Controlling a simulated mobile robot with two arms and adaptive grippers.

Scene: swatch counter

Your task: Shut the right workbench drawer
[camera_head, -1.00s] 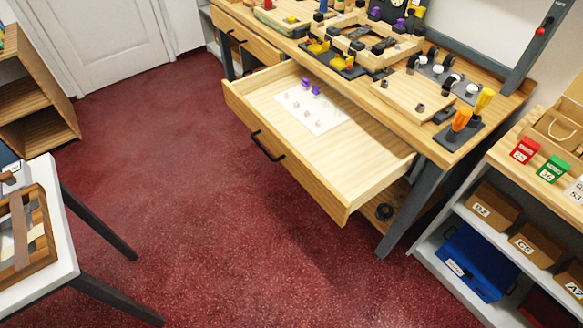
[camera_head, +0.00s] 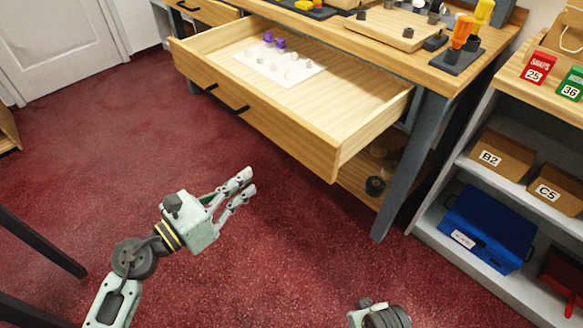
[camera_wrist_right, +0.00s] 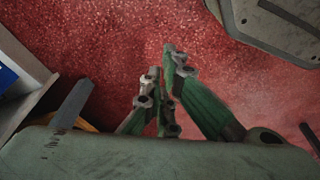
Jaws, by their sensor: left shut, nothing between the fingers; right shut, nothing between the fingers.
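The right workbench drawer (camera_head: 320,132) is pulled well out in the head view. Its light wooden front carries a black handle (camera_head: 238,107). Inside lies a white sheet (camera_head: 295,75) with several small pale pieces and purple pieces (camera_head: 276,42). My left gripper (camera_head: 250,180) is over the red floor in front of the drawer front, apart from it, shut and empty. My right gripper (camera_wrist_right: 160,75) shows in the right wrist view, shut and empty above red floor; the drawer does not show there. In the head view only a bit of my right arm shows at the bottom edge.
The workbench top (camera_head: 400,62) holds a wooden board (camera_head: 400,28) and orange and yellow tools. A dark bench leg (camera_head: 410,170) stands right of the drawer. A shelf (camera_head: 540,100) with boxes and a blue case (camera_head: 487,232) is at the right. The floor before the drawer is clear.

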